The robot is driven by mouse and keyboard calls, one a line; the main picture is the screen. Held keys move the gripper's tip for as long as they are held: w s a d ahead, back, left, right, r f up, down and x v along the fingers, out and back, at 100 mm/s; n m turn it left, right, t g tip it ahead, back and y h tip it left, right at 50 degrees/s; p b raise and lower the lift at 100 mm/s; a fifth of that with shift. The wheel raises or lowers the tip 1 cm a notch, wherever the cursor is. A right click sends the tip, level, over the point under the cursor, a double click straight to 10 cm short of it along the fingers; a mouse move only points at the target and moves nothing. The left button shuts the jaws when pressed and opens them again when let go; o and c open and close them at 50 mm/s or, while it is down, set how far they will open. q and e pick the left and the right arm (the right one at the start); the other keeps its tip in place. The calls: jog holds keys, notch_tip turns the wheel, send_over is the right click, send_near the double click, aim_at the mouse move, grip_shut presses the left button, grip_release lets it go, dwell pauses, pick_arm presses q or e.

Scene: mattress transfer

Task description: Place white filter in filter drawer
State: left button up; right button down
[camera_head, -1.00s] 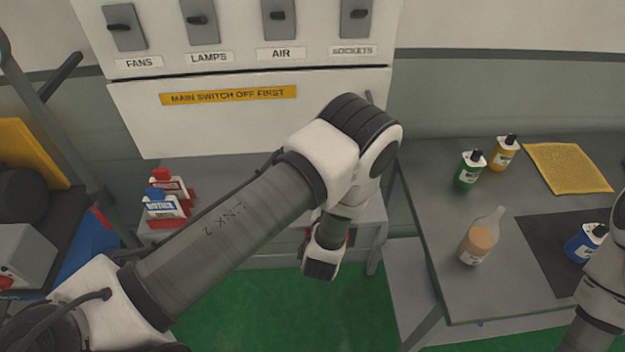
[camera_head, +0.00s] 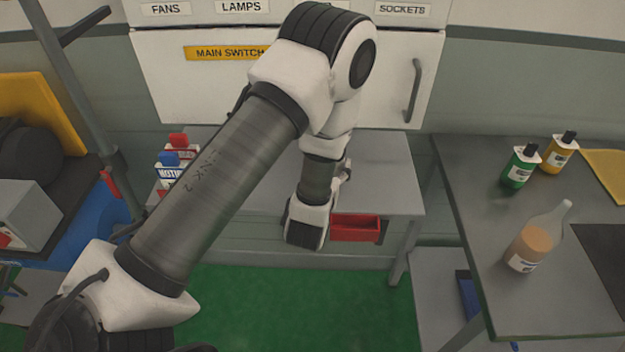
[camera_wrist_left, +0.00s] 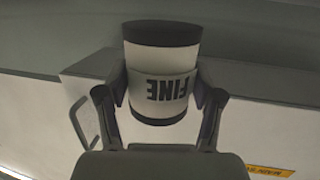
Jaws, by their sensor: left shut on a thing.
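In the left wrist view my left gripper (camera_wrist_left: 160,103) is shut on a cylindrical filter (camera_wrist_left: 162,58). The filter has dark ends, a pale body and a white band marked FINE, which reads upside down. In the head view my left arm reaches over the grey bench at the wall; its links hide the fingers, and I cannot make out the filter there. A red open-topped drawer or tray (camera_head: 356,229) shows below the bench top, just right of my left wrist, partly hidden by it. My right gripper is not in view.
The grey bench (camera_head: 382,178) holds red- and blue-capped packs (camera_head: 172,170) at its left. A white cabinet (camera_head: 385,85) with a handle hangs above. Green floor lies clear in front.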

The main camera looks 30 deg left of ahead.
pick_arm(q)
jog(key=a, duration=0.3)
jog(key=shift+s+a, duration=0.35)
jog(key=shift+s+a+f, duration=0.1)
jog(key=shift+a+f, duration=0.05)
jog(key=shift+a, duration=0.15)
notch_tip(320, 180, down, 4)
jog(key=shift+d+r+b, duration=0.1)
jog(key=shift+r+b, duration=0.05)
jog(key=shift+b, duration=1.1)
jog(key=shift+r, duration=0.1)
jog(key=shift+f, duration=0.2)
jog(key=o, duration=1.2)
jog(key=shift+r, duration=0.1)
